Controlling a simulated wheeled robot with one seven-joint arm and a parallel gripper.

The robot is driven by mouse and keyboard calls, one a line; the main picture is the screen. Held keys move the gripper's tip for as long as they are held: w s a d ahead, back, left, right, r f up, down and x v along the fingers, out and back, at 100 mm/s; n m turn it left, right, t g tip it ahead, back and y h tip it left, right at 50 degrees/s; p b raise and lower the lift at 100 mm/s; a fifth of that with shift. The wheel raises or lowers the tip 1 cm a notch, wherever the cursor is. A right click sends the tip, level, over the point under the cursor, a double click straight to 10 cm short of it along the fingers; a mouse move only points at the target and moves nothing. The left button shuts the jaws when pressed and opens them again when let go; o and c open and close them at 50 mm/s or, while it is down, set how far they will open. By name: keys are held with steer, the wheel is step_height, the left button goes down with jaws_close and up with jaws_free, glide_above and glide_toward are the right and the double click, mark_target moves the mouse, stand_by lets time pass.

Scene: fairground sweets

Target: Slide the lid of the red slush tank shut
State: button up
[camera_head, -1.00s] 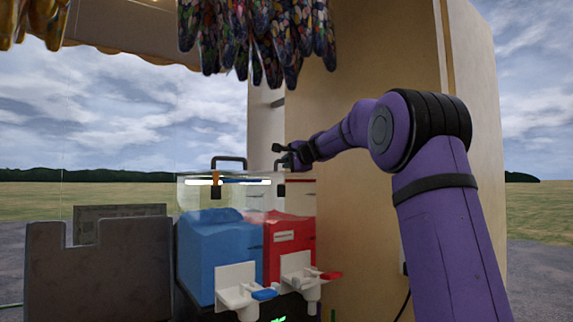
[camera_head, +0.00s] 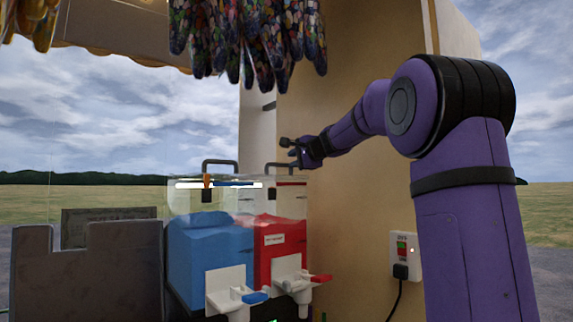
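The red slush tank (camera_head: 281,241) is the right half of a clear-topped slush machine, with red slush and a white tap with a red lever below. A dark lid handle (camera_head: 285,166) stands up over it. My gripper (camera_head: 288,147) is just above and close to this handle; I cannot tell if they touch. Its dark fingers are small and partly hidden behind the wrist, so their opening is unclear. How far the red tank's lid is open cannot be made out.
The blue slush tank (camera_head: 210,258) with its own handle (camera_head: 220,162) stands beside it on the left. A wooden wall (camera_head: 345,215) rises close on the right, with a switch box (camera_head: 403,250). Patterned bags (camera_head: 247,35) hang above. A grey panel (camera_head: 122,270) stands left.

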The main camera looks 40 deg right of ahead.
steer(key=shift+s+r, duration=0.2)
steer(key=shift+s, duration=0.95)
steer(key=s+a+f+n+g+y, duration=0.1)
steer(key=s+a+f+n+g, duration=0.2)
steer(key=s+a+f+n, duration=0.45)
steer(key=s+a+f+n+g+y, duration=0.1)
steer(key=s+a+f+n+g, duration=0.3)
steer(key=s+a, duration=0.65)
steer(key=s+a+f+n+g+h, duration=0.1)
steer(key=s+a+f+n, duration=0.1)
steer(key=s+f, duration=0.7)
steer(key=s+a+f+n+g+h, duration=0.1)
steer(key=s+a+f+n+g, duration=0.1)
steer(key=s+f, duration=0.7)
steer(key=shift+s+a+n+g+h, duration=0.3)
steer(key=shift+s+a+n, duration=0.55)
steer(key=shift+s+n, duration=0.1)
